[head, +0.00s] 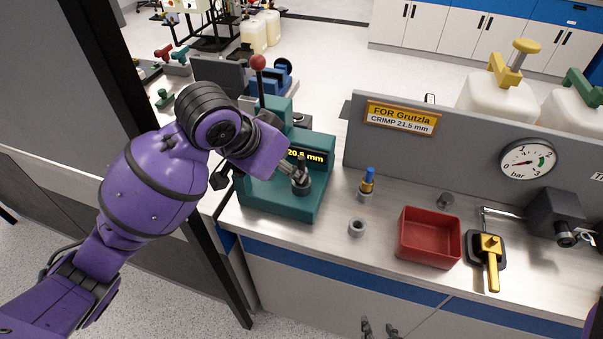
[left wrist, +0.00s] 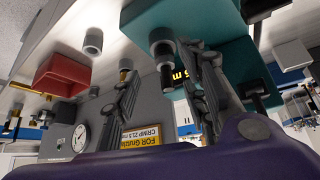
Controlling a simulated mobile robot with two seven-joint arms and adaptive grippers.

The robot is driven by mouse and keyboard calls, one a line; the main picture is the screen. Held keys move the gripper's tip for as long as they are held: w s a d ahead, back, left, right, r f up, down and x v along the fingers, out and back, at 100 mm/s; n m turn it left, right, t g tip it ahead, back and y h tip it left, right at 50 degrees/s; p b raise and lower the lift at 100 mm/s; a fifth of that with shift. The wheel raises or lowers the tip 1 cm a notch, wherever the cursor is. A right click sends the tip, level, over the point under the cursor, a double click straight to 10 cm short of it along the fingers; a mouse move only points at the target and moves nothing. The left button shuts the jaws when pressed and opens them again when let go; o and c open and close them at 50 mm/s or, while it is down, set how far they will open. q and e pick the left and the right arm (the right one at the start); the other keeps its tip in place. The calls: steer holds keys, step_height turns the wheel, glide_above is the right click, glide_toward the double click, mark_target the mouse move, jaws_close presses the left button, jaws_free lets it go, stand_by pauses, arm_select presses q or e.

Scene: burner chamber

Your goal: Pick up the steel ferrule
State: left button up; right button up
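A short grey steel ferrule (head: 357,228), a hollow ring, stands on the bench in front of the teal press. It also shows in the left wrist view (left wrist: 93,40), left of the fingers and apart from them. My left gripper (head: 293,174) is at the front of the teal press (head: 284,199), beside a grey cylinder (head: 302,186) with a dark post. In the left wrist view my left fingers (left wrist: 166,72) are spread, with that cylinder beyond and between them. Two grey fingertips of my right gripper (head: 379,329) show apart at the bottom edge, below the bench top.
Right of the ferrule are a blue-and-brass fitting (head: 367,183), a grey cylinder (head: 445,201), a red tray (head: 430,238) and a yellow-handled valve (head: 489,262). A grey panel (head: 460,140) with a gauge (head: 528,159) stands behind. Bench around the ferrule is clear.

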mark_target(300, 170)
arm_select(q)
steer(key=x, duration=0.4)
steer(key=w+r+x, duration=0.1)
steer(key=x, duration=0.1)
steer(key=shift+w+d+f, duration=0.25)
steer(key=shift+d+f, duration=0.1)
steer(key=shift+d, duration=0.05)
jaws_close()
